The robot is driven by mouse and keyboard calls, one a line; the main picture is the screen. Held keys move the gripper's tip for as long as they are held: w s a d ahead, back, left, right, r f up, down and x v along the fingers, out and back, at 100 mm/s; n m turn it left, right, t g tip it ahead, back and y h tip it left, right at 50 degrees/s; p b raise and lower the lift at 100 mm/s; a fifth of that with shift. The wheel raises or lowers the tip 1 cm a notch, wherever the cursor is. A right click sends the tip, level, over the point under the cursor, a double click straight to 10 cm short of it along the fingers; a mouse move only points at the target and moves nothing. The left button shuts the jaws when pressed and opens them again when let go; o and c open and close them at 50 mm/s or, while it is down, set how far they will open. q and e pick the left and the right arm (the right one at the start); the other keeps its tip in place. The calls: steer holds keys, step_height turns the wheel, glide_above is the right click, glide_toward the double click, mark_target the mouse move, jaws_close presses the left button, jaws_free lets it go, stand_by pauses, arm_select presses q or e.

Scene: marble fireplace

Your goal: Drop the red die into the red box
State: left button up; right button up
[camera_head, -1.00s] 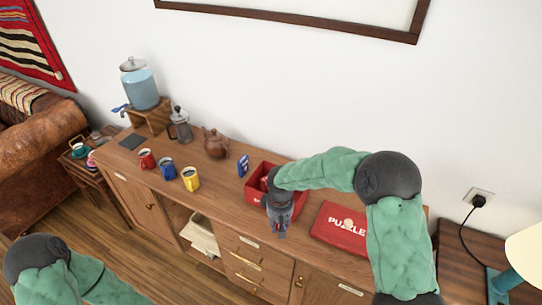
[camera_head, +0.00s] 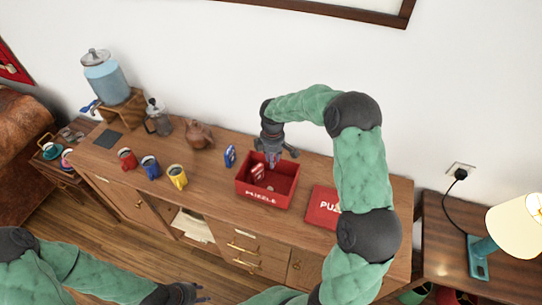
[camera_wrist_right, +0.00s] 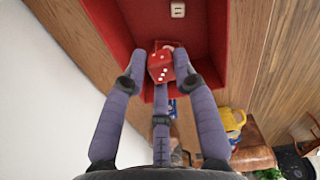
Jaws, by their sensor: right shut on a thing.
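The red die (camera_wrist_right: 160,66), with white pips, is between the fingers of my right gripper (camera_wrist_right: 156,78) in the right wrist view. The fingers are shut on it. In the head view my right gripper (camera_head: 272,160) hangs over the back part of the open red box (camera_head: 264,197), and I cannot make out the held die there. The red box (camera_wrist_right: 211,45) lies below the die in the wrist view. My left gripper (camera_head: 188,293) is low at the bottom edge of the head view, away from the box; its finger opening is unclear.
A white die (camera_wrist_right: 177,10) lies in the box. A red-and-white item (camera_head: 257,172) shows inside it. A blue card pack (camera_head: 230,156) stands left of the box, the red puzzle lid (camera_head: 322,207) lies right. Mugs (camera_head: 150,166), a teapot (camera_head: 198,134) and a press (camera_head: 157,117) stand further left.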

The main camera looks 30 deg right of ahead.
step_height(320, 180, down, 5)
steer(key=b, duration=0.3)
steer(key=shift+f, duration=0.15)
steer(key=o, duration=0.9)
step_height(320, 180, up, 12)
steer(key=shift+r, duration=0.1)
stand_by(0.4)
